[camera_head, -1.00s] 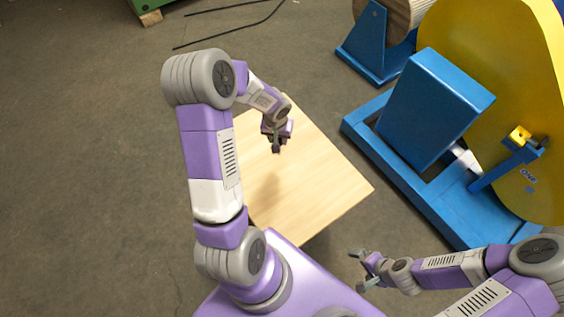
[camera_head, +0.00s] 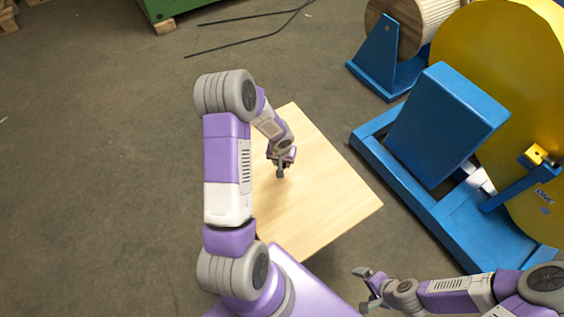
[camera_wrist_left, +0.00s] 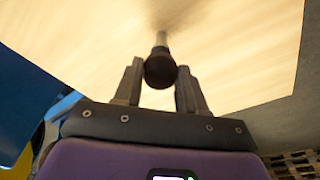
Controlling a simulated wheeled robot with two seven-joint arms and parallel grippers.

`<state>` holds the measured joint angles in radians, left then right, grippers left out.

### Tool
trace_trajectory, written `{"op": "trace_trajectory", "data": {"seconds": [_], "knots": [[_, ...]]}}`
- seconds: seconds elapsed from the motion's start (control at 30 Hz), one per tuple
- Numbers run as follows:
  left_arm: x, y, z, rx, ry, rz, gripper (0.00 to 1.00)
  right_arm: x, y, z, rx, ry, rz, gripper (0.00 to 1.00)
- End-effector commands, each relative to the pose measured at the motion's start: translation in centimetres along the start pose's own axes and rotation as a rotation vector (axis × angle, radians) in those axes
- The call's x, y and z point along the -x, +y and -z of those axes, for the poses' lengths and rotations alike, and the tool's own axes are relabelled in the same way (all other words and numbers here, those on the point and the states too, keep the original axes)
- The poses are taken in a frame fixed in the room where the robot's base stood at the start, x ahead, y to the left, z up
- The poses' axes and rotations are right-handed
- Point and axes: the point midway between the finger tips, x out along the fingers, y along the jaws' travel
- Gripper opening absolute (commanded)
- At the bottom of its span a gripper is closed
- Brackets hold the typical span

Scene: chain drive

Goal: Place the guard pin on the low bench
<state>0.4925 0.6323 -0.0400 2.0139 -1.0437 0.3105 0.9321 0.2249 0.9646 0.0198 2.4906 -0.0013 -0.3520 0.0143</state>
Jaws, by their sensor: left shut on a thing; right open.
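The low bench (camera_head: 335,205) is a pale wooden top in the middle of the head view; its surface also fills much of the left wrist view (camera_wrist_left: 80,35). My left gripper (camera_head: 280,172) is over the bench. In the left wrist view my left gripper (camera_wrist_left: 160,75) is shut on the guard pin (camera_wrist_left: 160,62), which has a dark round head and a pale shank pointing toward the bench top. Whether the pin's tip touches the wood cannot be told. In the head view the pin is too small to make out. My right gripper (camera_head: 364,288) is open and empty, right of my base.
A blue frame (camera_head: 445,215) with a blue box-shaped cover (camera_head: 447,125) and a big yellow wheel or guard (camera_head: 515,75) stands right of the bench. A wooden drum (camera_head: 413,22) on a blue stand is behind. Black rods (camera_head: 245,42) lie on the floor. The bench top around the gripper looks clear.

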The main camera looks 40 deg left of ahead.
Motion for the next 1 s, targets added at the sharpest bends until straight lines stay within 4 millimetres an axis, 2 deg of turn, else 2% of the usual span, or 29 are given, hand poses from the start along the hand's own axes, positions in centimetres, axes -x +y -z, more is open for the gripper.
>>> {"op": "trace_trajectory", "data": {"seconds": [0.2, 0.23, 0.37, 0.77, 0.87, 1.0], "knots": [[-0.4, 0.0, -0.1, 0.0, 0.0, 0.0, 0.06, -0.5, 0.2, 0.0, 0.0, 0.0, 0.0, 0.95], [-0.3, 0.0, -0.1, 0.0, 0.0, 0.001, 0.45, -0.4, 0.1, 0.0, 0.0, 0.0, 0.0, 0.95], [-0.3, 0.0, -0.1, 0.0, 0.0, 0.0, 0.65, -0.3, 0.1, 0.0, 0.0, 0.0, 0.0, 0.95], [0.2, 0.0, 0.0, 0.0, -0.001, 0.0, 0.66, 0.2, -0.1, 0.0, 0.0, 0.0, 0.0, 0.95], [1.9, 0.0, 0.1, 0.001, 0.003, 0.0, 0.66, 0.7, -0.3, 0.0, 0.0, 0.0, 0.0, 0.95], [5.1, 0.0, 0.2, 0.002, 0.004, 0.0, 0.66, 1.8, -0.7, -0.1, 0.0, 0.0, 0.0, 0.95]]}}
